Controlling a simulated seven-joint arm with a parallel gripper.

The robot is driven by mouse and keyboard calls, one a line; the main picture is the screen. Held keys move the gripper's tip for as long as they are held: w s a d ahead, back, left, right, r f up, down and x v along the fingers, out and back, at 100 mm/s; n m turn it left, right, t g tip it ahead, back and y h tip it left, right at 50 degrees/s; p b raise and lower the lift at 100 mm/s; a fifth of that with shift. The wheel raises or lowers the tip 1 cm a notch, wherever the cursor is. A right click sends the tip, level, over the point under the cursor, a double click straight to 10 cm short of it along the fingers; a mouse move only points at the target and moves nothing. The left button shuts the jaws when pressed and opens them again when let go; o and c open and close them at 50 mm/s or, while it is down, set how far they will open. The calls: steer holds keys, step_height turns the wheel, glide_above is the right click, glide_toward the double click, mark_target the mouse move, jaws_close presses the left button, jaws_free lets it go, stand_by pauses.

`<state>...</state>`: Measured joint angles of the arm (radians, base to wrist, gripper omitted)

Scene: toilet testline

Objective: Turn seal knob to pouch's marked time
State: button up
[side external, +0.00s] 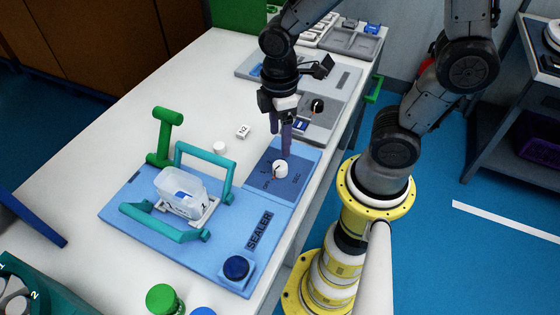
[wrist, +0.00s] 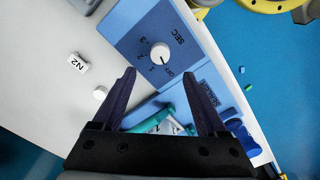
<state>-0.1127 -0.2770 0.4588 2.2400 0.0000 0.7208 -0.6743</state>
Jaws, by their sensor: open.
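The white seal knob (side external: 281,168) sits on the blue sealer's dial panel (side external: 292,187). A translucent pouch (side external: 181,188) with blue contents lies between the sealer's teal bars (side external: 205,158). Dark marks show on it, too small to read surely; my gripper partly hides it in the wrist view.
A green T-shaped handle (side external: 164,135) stands at the sealer's back left. A dark blue button (side external: 236,268) is at its front. A small block marked N2 (side external: 243,131) and a white cap (side external: 219,147) lie on the table. Grey trays (side external: 345,40) stand farther back.

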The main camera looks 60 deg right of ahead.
mark_target(280, 165)
step_height(280, 165, down, 10)
steer(key=shift+r, duration=0.25)
jaws_close()
stand_by(0.4)
